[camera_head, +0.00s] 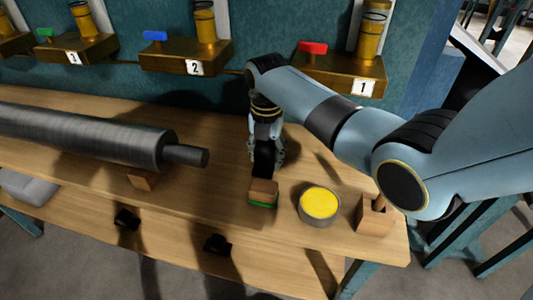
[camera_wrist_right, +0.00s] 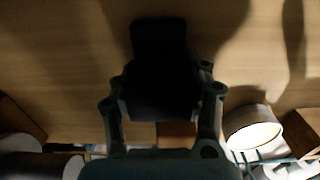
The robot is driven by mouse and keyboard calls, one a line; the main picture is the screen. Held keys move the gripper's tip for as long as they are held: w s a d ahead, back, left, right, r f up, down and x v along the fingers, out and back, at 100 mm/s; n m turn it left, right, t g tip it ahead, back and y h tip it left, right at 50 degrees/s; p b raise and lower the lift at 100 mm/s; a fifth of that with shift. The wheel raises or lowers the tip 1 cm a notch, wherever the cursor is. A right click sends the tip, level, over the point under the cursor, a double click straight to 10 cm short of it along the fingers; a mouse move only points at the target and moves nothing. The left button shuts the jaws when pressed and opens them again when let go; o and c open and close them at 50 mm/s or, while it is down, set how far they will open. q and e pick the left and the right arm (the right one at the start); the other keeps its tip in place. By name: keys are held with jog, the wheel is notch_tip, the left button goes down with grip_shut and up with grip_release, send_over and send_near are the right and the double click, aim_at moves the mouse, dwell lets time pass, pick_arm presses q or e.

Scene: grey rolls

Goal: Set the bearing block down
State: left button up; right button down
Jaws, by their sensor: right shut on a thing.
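The bearing block (camera_head: 263,160) is a dark, nearly black block hanging below my right gripper (camera_head: 266,140). In the wrist view the dark block (camera_wrist_right: 160,75) sits between the two fingers of my right gripper (camera_wrist_right: 160,100), which is shut on it. The block is over the wooden table, close behind a small wooden block with a green base (camera_head: 263,194). I cannot tell whether its underside touches the table. My left gripper is not in view.
A grey roll (camera_head: 85,132) with a thin shaft end lies left on a wooden support (camera_head: 143,179). A yellow-topped tin (camera_head: 320,204) and a wooden block with a peg (camera_head: 376,215) stand right. Numbered brass shelves (camera_head: 185,56) line the back wall. Bare table (camera_head: 225,150) lies between roll and gripper.

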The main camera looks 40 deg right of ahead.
aim_at(267, 143)
jog(key=c, duration=0.6)
grip_release()
notch_tip(267, 143, up, 12)
jog(key=shift+r+p, duration=0.15)
jog(key=shift+p, duration=0.3)
jog(key=shift+s, duration=0.1)
